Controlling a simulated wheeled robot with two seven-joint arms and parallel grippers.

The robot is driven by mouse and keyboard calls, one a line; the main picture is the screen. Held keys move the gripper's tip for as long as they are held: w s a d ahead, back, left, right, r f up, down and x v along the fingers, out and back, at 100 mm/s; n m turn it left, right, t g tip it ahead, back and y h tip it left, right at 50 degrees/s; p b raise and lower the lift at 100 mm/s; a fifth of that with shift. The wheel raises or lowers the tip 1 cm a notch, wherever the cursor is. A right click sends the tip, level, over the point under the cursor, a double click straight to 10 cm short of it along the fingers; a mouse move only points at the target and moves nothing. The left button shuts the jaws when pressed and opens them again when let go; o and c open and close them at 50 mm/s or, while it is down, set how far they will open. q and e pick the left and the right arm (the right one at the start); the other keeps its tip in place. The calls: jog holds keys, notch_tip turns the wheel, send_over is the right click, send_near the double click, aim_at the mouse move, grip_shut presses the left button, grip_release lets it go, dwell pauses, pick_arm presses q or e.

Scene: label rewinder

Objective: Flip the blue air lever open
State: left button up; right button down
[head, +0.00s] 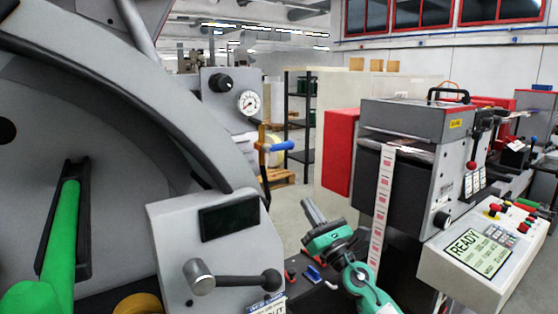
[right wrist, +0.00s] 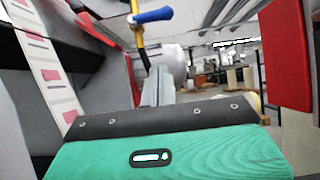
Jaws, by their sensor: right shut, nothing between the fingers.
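The blue air lever (head: 280,146) sticks out to the right, nearly level, from a yellow pipe below the gauge panel in the head view. It also shows at the top of the right wrist view (right wrist: 153,15), on the yellow pipe. My right gripper (head: 309,206) is below and a little right of the lever in the head view, pointing up, apart from it. In the right wrist view its fingers (right wrist: 158,84) are closed together with nothing between them, and the lever is beyond their tips. My left gripper is in neither view.
A grey panel (head: 225,100) with a black knob and round gauge (head: 249,103) stands above the lever. A crank-handled box (head: 215,225) is left of my gripper. A printed label strip (head: 382,205) and red box (head: 340,150) are to the right.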

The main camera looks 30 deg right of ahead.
aim_at(279, 147)
jog(key=shift+r, duration=0.15)
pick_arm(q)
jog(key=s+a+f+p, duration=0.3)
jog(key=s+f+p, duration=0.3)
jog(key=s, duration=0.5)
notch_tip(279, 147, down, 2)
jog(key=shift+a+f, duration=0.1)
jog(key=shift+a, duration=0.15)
pick_arm(e)
jog(key=s+r+x, duration=0.1)
jog(key=r+x, duration=0.1)
jog(key=x, duration=1)
jog(key=shift+r, duration=0.3)
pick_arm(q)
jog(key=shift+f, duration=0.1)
pick_arm(e)
jog(key=shift+w, duration=0.1)
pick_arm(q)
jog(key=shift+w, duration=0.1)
pick_arm(e)
jog(key=shift+d, duration=0.1)
